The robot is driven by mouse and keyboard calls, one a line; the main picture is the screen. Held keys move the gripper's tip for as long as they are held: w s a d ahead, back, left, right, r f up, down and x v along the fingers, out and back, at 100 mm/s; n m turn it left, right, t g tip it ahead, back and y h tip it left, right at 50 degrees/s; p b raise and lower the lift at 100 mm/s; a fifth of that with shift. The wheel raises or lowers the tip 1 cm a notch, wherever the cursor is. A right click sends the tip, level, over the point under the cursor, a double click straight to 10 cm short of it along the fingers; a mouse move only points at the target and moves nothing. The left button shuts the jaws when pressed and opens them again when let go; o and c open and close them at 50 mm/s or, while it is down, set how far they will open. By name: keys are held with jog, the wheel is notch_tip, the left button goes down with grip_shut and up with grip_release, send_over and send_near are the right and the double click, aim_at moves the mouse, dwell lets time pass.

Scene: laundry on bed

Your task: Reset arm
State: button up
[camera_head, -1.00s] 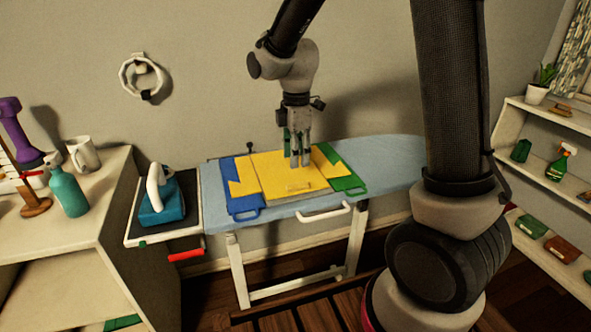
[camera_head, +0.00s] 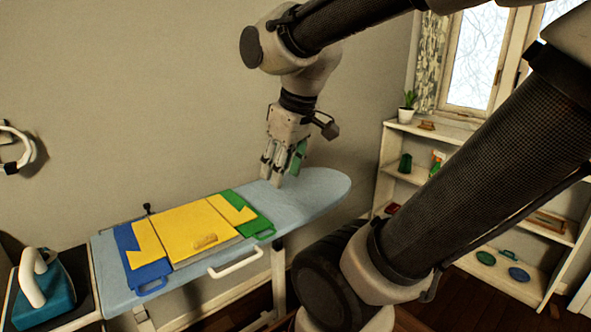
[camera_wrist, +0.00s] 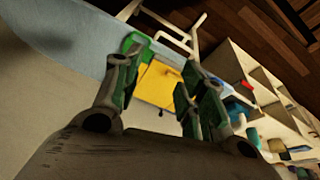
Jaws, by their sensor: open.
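My gripper (camera_head: 277,172) is open and empty. In the head view it hangs over the right part of the light blue ironing board (camera_head: 325,187), to the right of the folding board. The folding board has a blue left flap (camera_head: 128,240), a yellow cloth (camera_head: 190,228) over its middle, and a green right flap (camera_head: 262,225). In the wrist view the open fingers (camera_wrist: 150,95) frame the yellow cloth (camera_wrist: 157,86) at a distance, with nothing between them.
A teal iron (camera_head: 50,290) stands on the rest at the board's left end. A white shelf (camera_head: 400,190) with small items stands at the right under a window (camera_head: 472,65). A wall ring (camera_head: 18,150) is at the far left. A white handle (camera_head: 236,263) sticks out at the front.

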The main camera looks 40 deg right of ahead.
jog(key=s+m, duration=0.1)
jog(key=s+d+m, duration=0.1)
jog(key=s, duration=0.1)
jog(key=shift+s+f+m+t, duration=0.1)
jog(key=shift+s+m+t, duration=0.1)
jog(key=shift+m+t, duration=0.1)
jog(key=shift+r, duration=0.25)
jog(key=shift+c, duration=0.2)
dwell(0.6)
